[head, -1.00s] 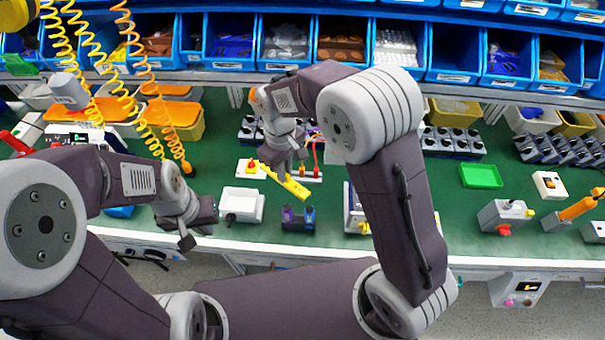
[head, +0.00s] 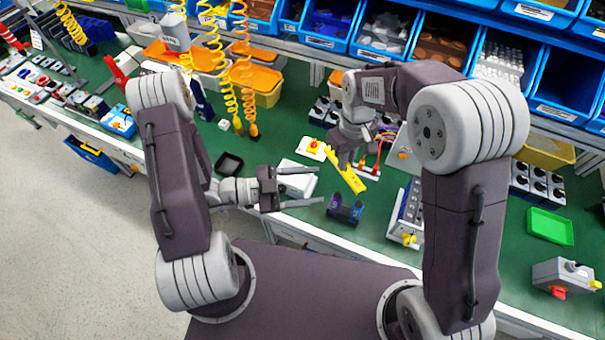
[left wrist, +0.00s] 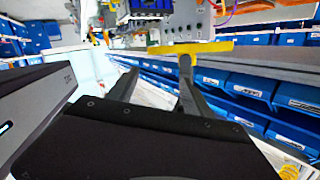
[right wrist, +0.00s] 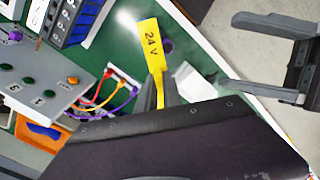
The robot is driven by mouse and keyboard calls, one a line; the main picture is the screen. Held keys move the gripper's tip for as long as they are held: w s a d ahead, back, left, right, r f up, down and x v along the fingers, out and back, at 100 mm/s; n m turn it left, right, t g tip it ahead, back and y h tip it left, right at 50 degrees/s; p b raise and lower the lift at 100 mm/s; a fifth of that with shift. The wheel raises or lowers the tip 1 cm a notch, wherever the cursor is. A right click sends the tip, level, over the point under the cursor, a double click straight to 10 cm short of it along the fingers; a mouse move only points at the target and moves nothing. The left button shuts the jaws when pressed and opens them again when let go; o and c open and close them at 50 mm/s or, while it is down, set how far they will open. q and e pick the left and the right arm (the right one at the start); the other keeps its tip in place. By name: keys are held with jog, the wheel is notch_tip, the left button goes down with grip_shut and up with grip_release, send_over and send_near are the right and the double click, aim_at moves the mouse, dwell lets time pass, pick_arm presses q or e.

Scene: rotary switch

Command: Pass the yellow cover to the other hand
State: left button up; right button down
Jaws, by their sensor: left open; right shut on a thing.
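The yellow cover (head: 346,169) is a long flat strip, marked "24 V" in the right wrist view (right wrist: 150,45). My right gripper (head: 347,158) is shut on it and holds it above the green bench; its fingers (right wrist: 167,93) grip one end, the labelled end sticking out. My left gripper (head: 320,186) is open and empty, pointing right toward the cover, a short gap away. In the left wrist view the cover (left wrist: 205,47) lies across the picture just past the tip of the right-hand finger. My open left gripper also shows in the right wrist view (right wrist: 252,58), apart from the cover.
A dark blue and purple part (head: 345,209) lies on the bench below the cover. A white box (head: 297,181) is behind my left fingers, with a black tray (head: 229,165) to its left. Coloured wires (right wrist: 105,98) lie near the right gripper. A green tray (head: 549,226) is far right.

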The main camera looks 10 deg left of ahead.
pick_arm(q)
jog(key=w+d+n+t, duration=0.1)
jog(key=w+d+n, duration=0.1)
jog(key=w, duration=0.1)
jog(key=w+d+n+t, duration=0.1)
jog(key=w+d+n, duration=0.1)
jog(key=w+d, duration=0.1)
jog(key=w+d+f+n+t+y, duration=0.1)
jog(key=w+d+n, duration=0.1)
jog(key=w+d, duration=0.1)
jog(key=shift+f, duration=0.1)
dwell(0.3)
grip_shut()
pick_arm(e)
jog(key=c, duration=1.4)
grip_release()
jog(key=shift+c, duration=0.2)
